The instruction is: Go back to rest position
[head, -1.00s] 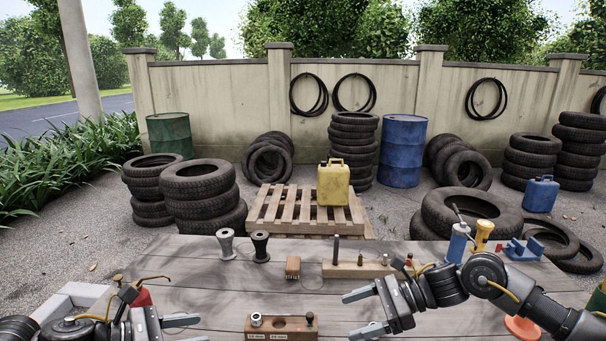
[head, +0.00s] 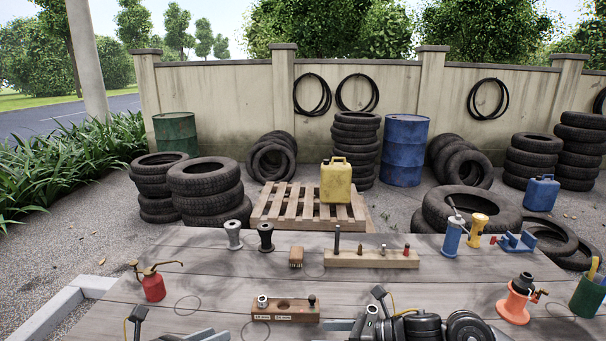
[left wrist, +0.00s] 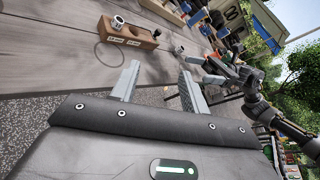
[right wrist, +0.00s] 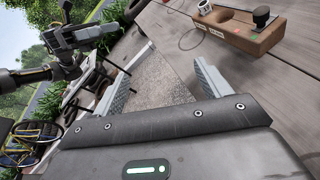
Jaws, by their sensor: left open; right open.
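My left gripper (head: 203,335) shows only in part at the bottom edge of the head view, left of the middle. In the left wrist view its two fingers (left wrist: 158,82) are apart with nothing between them. My right gripper (head: 350,327) is low at the bottom edge, right of the wooden socket block (head: 285,309). In the right wrist view its fingers (right wrist: 162,82) are apart and empty. Both grippers are near the table's front edge, and gravel shows between the fingers in both wrist views.
On the wooden table (head: 225,285) stand a red oil can (head: 154,287), two spools, a brown block, a long wooden holder (head: 372,259), a blue torch (head: 452,238), an orange-based tool (head: 515,303) and a green cup (head: 588,295).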

